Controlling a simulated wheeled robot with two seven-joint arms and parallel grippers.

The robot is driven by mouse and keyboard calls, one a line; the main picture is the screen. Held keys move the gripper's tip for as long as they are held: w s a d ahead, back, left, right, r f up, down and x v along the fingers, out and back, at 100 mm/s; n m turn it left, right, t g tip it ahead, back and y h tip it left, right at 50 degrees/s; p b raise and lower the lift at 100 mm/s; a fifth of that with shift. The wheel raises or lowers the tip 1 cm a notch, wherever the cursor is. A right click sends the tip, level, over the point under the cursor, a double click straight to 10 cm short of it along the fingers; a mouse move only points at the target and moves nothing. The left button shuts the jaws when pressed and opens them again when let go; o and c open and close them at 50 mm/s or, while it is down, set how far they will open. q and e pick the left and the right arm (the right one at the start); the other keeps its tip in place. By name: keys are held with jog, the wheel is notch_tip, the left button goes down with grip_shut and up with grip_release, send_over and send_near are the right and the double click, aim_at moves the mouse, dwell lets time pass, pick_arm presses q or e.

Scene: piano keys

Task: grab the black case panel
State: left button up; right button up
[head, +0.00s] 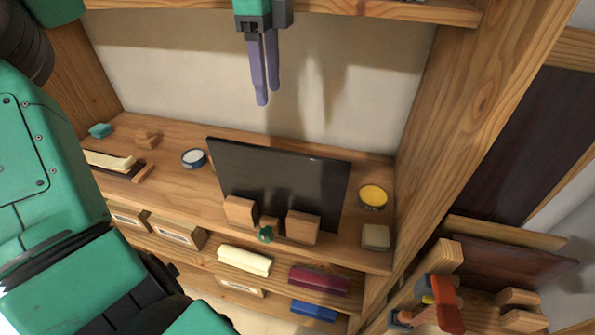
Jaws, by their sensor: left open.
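The black case panel (280,172) is a glossy dark rectangle. It stands upright and slightly tilted on the wooden shelf (165,172), near the pale back wall. Wooden blocks (302,227) stand in front of its lower edge and hide part of it. My left gripper (267,97) hangs above the panel with its two purple fingers pointing down. It is open and empty, and its tips appear above the panel's top edge, apart from it. My right gripper is not in view.
A yellow-topped tin (373,197) and a pale block (376,237) are right of the panel. A white-and-blue tin (193,158) is on its left. A small green object (264,234) sits in front. A thick wooden post (480,110) bounds the right side.

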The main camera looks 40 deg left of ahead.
pick_arm(q)
jog(key=p, duration=0.1)
send_over(274, 149)
jog(key=f, duration=0.6)
jog(key=shift+s+a+f, duration=0.1)
jog(key=shift+s+f, duration=0.15)
jog(key=shift+f, duration=0.15)
jog(key=f+p, duration=0.1)
jog(key=f, duration=0.2)
jog(key=f+p, duration=0.1)
jog(key=f, duration=0.2)
jog(key=shift+w+f+p, duration=0.2)
jog(key=shift+f+p, duration=0.1)
jog(key=shift+f, duration=0.45)
grip_shut()
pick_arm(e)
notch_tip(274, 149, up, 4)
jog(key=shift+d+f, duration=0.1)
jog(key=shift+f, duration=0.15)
pick_arm(q)
jog(key=shift+w+r, duration=0.1)
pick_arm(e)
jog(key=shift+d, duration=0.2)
